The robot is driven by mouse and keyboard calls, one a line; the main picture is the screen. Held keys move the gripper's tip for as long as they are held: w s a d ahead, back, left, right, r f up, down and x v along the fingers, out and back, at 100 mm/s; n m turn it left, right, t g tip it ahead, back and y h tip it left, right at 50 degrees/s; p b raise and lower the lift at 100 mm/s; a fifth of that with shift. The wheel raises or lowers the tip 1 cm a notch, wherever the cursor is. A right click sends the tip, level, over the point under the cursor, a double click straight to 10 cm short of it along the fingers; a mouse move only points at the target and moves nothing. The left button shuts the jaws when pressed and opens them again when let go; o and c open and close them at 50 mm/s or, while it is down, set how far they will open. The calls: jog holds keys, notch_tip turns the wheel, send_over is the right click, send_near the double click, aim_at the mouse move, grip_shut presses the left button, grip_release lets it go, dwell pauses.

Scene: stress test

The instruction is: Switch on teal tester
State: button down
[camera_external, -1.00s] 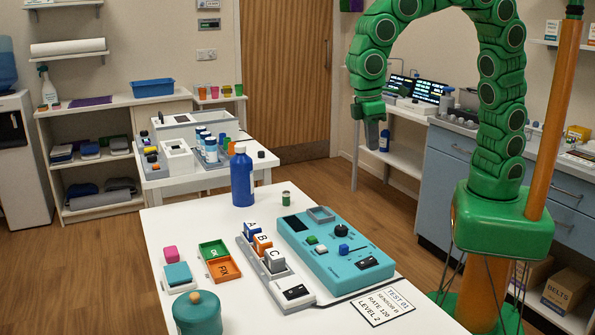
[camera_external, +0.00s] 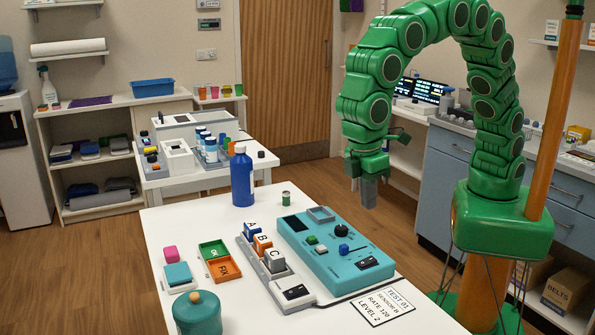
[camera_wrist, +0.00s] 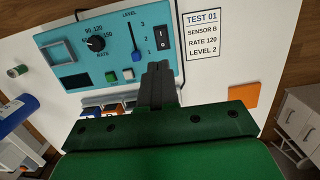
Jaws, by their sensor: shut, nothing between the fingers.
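The teal tester (camera_external: 372,282) lies on the white table, and it also shows in the wrist view (camera_wrist: 62,43). It has a black rocker switch (camera_external: 368,263) near one corner, seen in the wrist view too (camera_wrist: 160,36); its position is too small to tell. A black RATE dial (camera_wrist: 97,43), a blue LEVEL slider (camera_wrist: 136,57) and a green button (camera_wrist: 110,76) are on its face. My gripper (camera_external: 368,203) is shut and empty, fingers pointing down, above and beyond the tester. In the wrist view my gripper (camera_wrist: 159,68) covers part of the tester's edge.
A card (camera_external: 384,307) reads TEST 01, SENSOR B, RATE 120, LEVEL 2. A grey rack (camera_external: 271,280) with A, B and C blocks stands left of the tester. A blue bottle (camera_external: 242,180) and a small green can (camera_external: 286,198) stand at the table's far end.

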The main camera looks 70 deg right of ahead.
aim_at(371, 258)
jog(key=shift+f, duration=0.1)
dwell(0.3)
jog(key=f, duration=0.4)
jog(key=s+d+f, duration=0.1)
jog(key=f, duration=0.8)
jog(key=shift+s+d+f, duration=0.15)
jog(key=shift+s+f, duration=0.05)
jog(key=shift+f, duration=0.1)
